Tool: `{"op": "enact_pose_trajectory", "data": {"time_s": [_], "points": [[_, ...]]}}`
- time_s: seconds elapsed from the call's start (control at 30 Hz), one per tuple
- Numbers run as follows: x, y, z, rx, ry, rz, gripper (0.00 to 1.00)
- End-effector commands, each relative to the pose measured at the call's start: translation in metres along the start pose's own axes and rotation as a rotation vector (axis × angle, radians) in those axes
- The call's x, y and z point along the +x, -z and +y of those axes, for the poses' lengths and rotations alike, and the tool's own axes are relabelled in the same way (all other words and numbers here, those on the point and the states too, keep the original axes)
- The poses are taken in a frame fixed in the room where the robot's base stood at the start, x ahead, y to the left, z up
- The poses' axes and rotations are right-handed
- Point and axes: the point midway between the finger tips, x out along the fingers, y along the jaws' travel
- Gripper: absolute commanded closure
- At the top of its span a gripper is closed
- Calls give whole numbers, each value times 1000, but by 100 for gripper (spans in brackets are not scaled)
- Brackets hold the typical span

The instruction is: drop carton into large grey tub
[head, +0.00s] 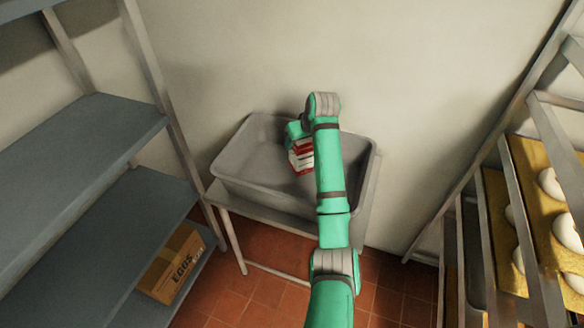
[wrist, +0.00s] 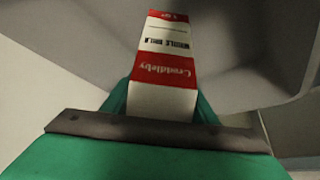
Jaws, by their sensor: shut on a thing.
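A red and white carton (head: 301,156) shows in the head view, inside the outline of the large grey tub (head: 235,155). The carton also shows in the wrist view (wrist: 166,75), with printed lettering and its near end at my gripper. My gripper (head: 296,132) is shut on the carton, at or above the tub's opening; its fingertips are mostly hidden by the arm and carton. The grey tub walls show behind the carton in the wrist view (wrist: 240,40). I cannot tell whether the carton touches the tub's floor.
The tub stands on a metal stand (head: 272,226) against the wall. A grey shelf unit (head: 85,140) on the left holds an egg box (head: 172,263) low down. A rack (head: 535,200) with trays of pale round items is on the right.

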Motion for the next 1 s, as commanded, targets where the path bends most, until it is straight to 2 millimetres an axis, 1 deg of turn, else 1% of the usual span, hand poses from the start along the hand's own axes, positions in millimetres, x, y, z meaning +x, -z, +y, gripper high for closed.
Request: {"op": "enact_pose_trajectory", "data": {"time_s": [0.07, 0.1, 0.17, 0.43, 0.57, 0.67, 0.9, 1.0], "points": [[-2, 2, 1, -1, -2, 5, 100], [-2, 2, 0, -1, -2, 5, 40], [-2, 2, 0, -1, -1, 4, 26], [1, 0, -2, -1, 2, -2, 25], [-5, 1, -2, -2, 1, 1, 25], [-18, 2, -2, -2, 1, 2, 25], [-64, 2, 0, -3, -1, 5, 25], [-80, 3, -2, -4, 0, 5, 25]]}}
